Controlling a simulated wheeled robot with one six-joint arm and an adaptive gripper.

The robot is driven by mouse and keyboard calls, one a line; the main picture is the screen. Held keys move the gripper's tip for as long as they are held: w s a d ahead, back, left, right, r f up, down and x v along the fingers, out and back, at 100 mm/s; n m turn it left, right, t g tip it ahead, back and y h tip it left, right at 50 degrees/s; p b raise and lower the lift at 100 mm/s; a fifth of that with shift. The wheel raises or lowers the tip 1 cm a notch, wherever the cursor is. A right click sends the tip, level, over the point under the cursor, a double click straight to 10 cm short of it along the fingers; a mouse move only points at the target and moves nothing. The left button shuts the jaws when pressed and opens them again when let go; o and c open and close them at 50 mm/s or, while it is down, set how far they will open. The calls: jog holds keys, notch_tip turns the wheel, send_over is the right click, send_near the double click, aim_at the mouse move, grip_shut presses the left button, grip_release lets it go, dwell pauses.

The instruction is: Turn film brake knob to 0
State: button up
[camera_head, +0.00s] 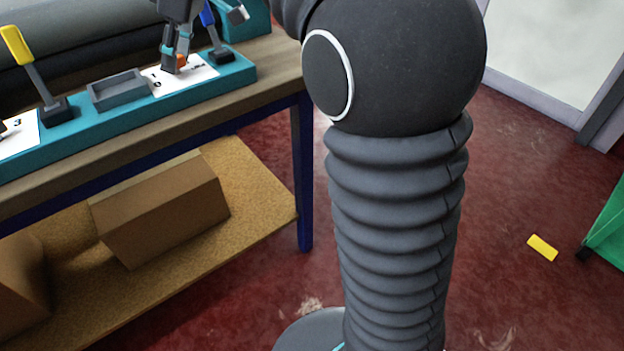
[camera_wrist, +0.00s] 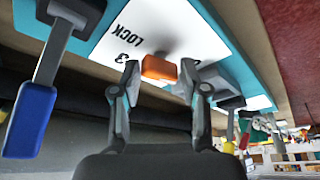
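The film brake knob looks to be the small orange knob (camera_wrist: 160,68) on a white printed plate (camera_wrist: 190,25) with LOCK lettering. Its pointing direction cannot be made out. My gripper (camera_wrist: 160,72) has its two fingers on either side of the knob, with narrow gaps showing at both sides. In the head view my gripper (camera_head: 176,62) reaches down onto the plate (camera_head: 200,76), and the orange knob (camera_head: 181,61) shows partly behind the fingers. Some of the plate's marks are hidden by the fingers.
A blue-handled lever (camera_head: 208,15) stands right of the knob, and a yellow-handled lever (camera_head: 18,45) stands at the left. A grey tray (camera_head: 120,92) lies between on the teal panel (camera_head: 75,125). Boxes (camera_head: 165,210) sit on the shelf below. A yellow block (camera_head: 542,248) lies on the floor.

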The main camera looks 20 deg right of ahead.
jog(key=m+b, duration=0.1)
jog(key=m, duration=0.1)
jog(key=m+t+h, duration=0.1)
jog(key=m, duration=0.2)
jog(key=shift+s+a+f+t+b, duration=0.1)
jog(key=shift+s+a+t+b, duration=0.05)
jog(key=shift+t+b, duration=0.2)
jog(key=m+h+b, duration=0.1)
jog(key=m+b, duration=0.1)
jog(key=m, duration=0.1)
jog(key=shift+a+m+t, duration=0.15)
jog(key=shift+m+t, duration=0.15)
jog(key=shift+t, duration=0.05)
jog(key=shift+s+m+h, duration=0.1)
jog(key=shift+m+h, duration=0.2)
jog(key=shift+m, duration=0.1)
jog(key=p+v, duration=0.3)
jog(key=v, duration=1.1)
jog(key=s+d+f+m, duration=0.1)
jog(key=s+d+f, duration=0.3)
jog(key=s+f, duration=0.2)
jog(key=s+d+f+m, duration=0.1)
jog(key=s+d+f, duration=0.4)
jog(key=f, duration=0.6)
jog(key=s+d+f+t+h, duration=0.1)
jog(key=s+d+f, duration=0.4)
jog(key=s+f, duration=0.4)
jog(key=shift+d+m+b, duration=0.25)
jog(key=shift+m+b, duration=0.1)
jog(key=shift+m, duration=0.05)
